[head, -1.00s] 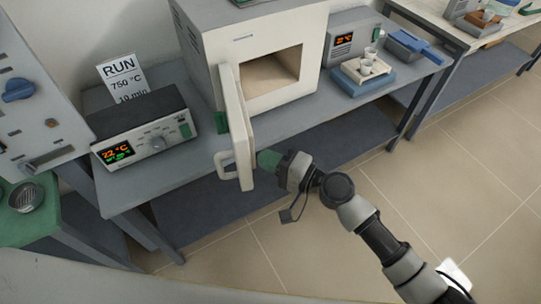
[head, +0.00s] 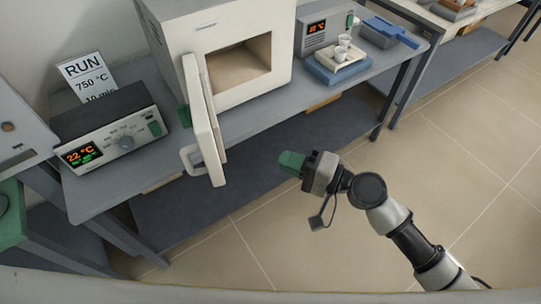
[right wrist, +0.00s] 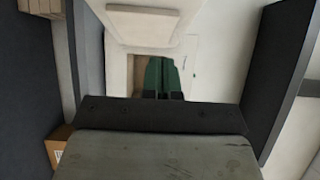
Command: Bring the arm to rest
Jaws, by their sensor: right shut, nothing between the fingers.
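My right gripper (head: 291,160) has green fingers and is shut and empty. It is in front of the bench, over the floor, to the right of the open furnace door and apart from it. In the right wrist view its two green fingers (right wrist: 162,76) lie together. The furnace (head: 222,50) stands on the bench with its chamber open and no object visible inside. Its white door (head: 204,118) is swung open towards me, with a handle (head: 191,160) on its outer side. My left gripper is not in view.
A controller (head: 112,130) reading 22 °C sits left of the furnace, by a RUN 750 °C sign (head: 85,75). The tiled floor (head: 440,130) is clear at right.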

